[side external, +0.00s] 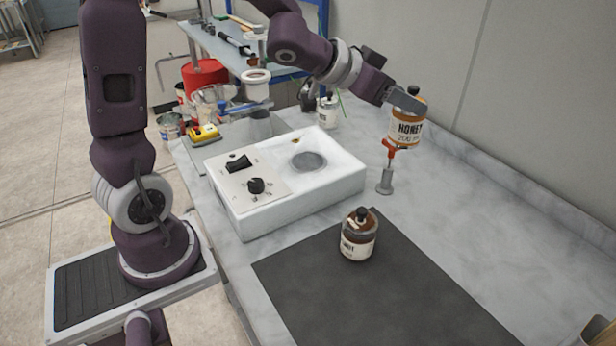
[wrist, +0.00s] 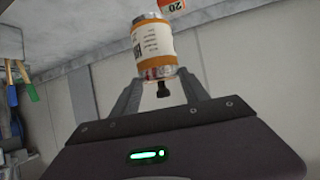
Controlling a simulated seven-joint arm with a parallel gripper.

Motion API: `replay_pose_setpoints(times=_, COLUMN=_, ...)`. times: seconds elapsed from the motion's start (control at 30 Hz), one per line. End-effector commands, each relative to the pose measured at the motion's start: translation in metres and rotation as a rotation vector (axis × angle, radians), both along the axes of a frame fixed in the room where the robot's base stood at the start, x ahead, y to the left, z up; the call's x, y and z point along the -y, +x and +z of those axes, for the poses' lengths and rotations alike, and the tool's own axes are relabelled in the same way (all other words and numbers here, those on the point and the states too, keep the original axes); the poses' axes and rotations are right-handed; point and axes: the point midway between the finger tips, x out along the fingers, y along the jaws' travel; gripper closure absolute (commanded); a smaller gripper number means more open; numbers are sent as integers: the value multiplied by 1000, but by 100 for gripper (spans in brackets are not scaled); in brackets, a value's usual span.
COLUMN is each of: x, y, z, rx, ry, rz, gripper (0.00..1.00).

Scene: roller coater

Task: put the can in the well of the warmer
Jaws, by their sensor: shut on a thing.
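My gripper (side external: 398,99) is shut on a honey can (side external: 405,130), held upright in the air to the right of the warmer. The can has a cream "HONEY" label, orange-brown bands and a black knob on top. In the wrist view the held can (wrist: 153,42) shows upside down between my fingers. The white warmer (side external: 320,193) sits on the bench, with a round grey well (side external: 308,161) in its top that looks empty.
A small grey stand with an orange-red upper part (side external: 386,181) is just below the held can. The warmer's panel has a black switch and knob (side external: 256,186). A white jar (side external: 328,112) stands behind it. A yellow box (side external: 203,134) and several containers are at the back left.

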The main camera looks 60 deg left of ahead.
Motion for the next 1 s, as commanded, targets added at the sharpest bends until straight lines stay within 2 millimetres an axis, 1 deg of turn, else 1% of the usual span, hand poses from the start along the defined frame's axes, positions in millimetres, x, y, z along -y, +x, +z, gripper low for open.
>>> replay_pose_setpoints(times=0.03, x=-3, y=10, z=11, rx=6, ry=-2, rz=45, gripper=100)
replay_pose_setpoints(times=0.1, x=-9, y=19, z=19, rx=3, ry=-3, rz=103, gripper=100)
replay_pose_setpoints(times=0.2, x=-15, y=28, z=27, rx=0, ry=-2, rz=163, gripper=100)
replay_pose_setpoints(times=0.47, x=-29, y=42, z=42, rx=0, ry=-2, rz=296, gripper=100)
replay_pose_setpoints(times=0.67, x=-46, y=51, z=54, rx=1, ry=0, rz=430, gripper=100)
replay_pose_setpoints(times=0.87, x=-71, y=55, z=62, rx=0, ry=2, rz=619, gripper=100)
replay_pose_setpoints(times=0.93, x=-84, y=53, z=63, rx=-1, ry=2, rz=725, gripper=100)
replay_pose_setpoints(times=1.0, x=-101, y=45, z=59, rx=-3, ry=4, rz=863, gripper=100)
